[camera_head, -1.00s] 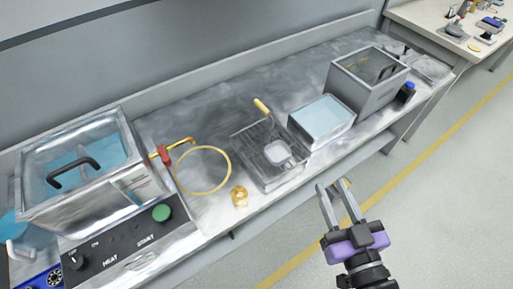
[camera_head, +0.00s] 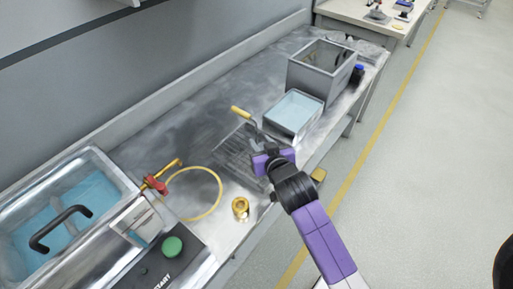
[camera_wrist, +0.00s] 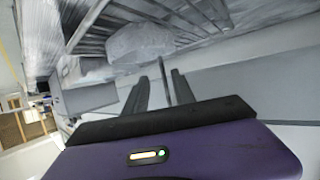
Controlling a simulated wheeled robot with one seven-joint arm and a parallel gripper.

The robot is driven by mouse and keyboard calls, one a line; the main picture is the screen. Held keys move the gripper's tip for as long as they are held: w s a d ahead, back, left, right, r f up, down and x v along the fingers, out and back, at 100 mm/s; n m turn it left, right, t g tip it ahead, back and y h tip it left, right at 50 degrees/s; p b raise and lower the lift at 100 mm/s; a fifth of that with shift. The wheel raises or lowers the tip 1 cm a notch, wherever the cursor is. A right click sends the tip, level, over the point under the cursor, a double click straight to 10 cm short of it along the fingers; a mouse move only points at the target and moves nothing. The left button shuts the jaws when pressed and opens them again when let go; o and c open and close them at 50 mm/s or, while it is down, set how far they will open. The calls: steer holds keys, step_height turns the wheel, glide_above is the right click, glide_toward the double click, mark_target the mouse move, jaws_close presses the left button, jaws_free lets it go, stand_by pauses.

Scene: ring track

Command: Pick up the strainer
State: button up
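The strainer, with a yellow handle (camera_head: 240,112) and a thin shaft, lies on the wire rack (camera_head: 232,150) on the metal counter. Its pale head is hidden behind my gripper in the head view, but a grey rounded shape that looks like it (camera_wrist: 140,42) shows in the wrist view.
A tub of blue liquid (camera_head: 293,113) and a grey box (camera_head: 320,72) stand behind and right of the rack. A yellow hose loop (camera_head: 208,213), a brass ring-like part (camera_head: 240,207) and a water bath (camera_head: 75,215) are to the left.

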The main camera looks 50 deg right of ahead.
steer(key=x, duration=0.6)
steer(key=shift+w+a+f, duration=0.1)
steer(key=shift+a+f, duration=0.05)
steer(key=shift+a, duration=0.2)
jaws_close()
stand_by(1.1)
